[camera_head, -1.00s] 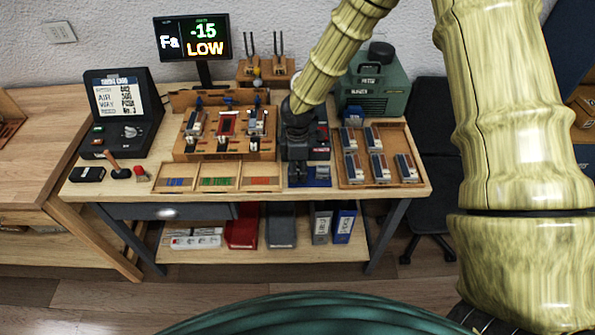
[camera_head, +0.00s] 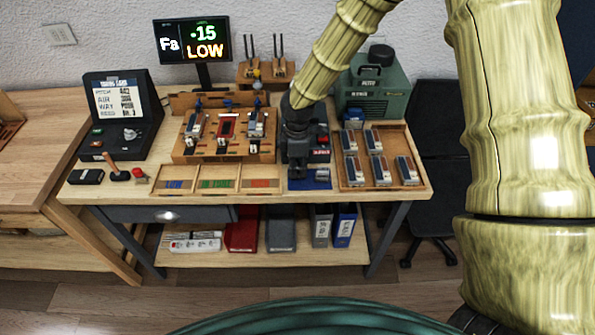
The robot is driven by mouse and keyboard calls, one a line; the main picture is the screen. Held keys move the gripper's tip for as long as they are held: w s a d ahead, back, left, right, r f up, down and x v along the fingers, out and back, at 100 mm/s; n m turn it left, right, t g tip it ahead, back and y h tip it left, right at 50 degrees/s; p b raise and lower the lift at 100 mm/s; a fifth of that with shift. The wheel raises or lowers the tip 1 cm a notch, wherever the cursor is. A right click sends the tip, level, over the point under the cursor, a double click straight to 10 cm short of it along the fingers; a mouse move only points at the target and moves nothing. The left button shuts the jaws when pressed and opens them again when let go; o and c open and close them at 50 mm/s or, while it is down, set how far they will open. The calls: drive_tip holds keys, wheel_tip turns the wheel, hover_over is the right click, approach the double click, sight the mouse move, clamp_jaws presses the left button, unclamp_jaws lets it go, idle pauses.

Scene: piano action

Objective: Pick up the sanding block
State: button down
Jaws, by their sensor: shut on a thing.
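My gripper (camera_head: 297,172) points straight down at the front of the workbench, over a blue mat (camera_head: 318,184). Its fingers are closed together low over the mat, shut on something. The held thing is hidden by the dark fingers and I cannot make out its shape; from its place I take it to be the sanding block. I cannot tell whether it touches the mat.
A wooden tray of several reed-like blocks (camera_head: 407,171) stands close on the right. A three-part wooden tray (camera_head: 218,190) lies on the left. Behind are a wooden rack (camera_head: 195,151), a green machine (camera_head: 375,88) and a display (camera_head: 192,38).

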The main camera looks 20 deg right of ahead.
drive_tip(key=shift+r+b, duration=0.35)
drive_tip(key=shift+r, duration=0.45)
drive_tip(key=s+a+r+b, duration=0.1)
drive_tip(key=s+a+b, duration=0.3)
drive_tip(key=s+a, duration=0.7)
drive_tip(key=shift+a+r+b, duration=0.25)
drive_tip(key=shift+a+b, duration=0.05)
drive_tip(key=shift+a, duration=0.15)
drive_tip(key=shift+w, duration=0.1)
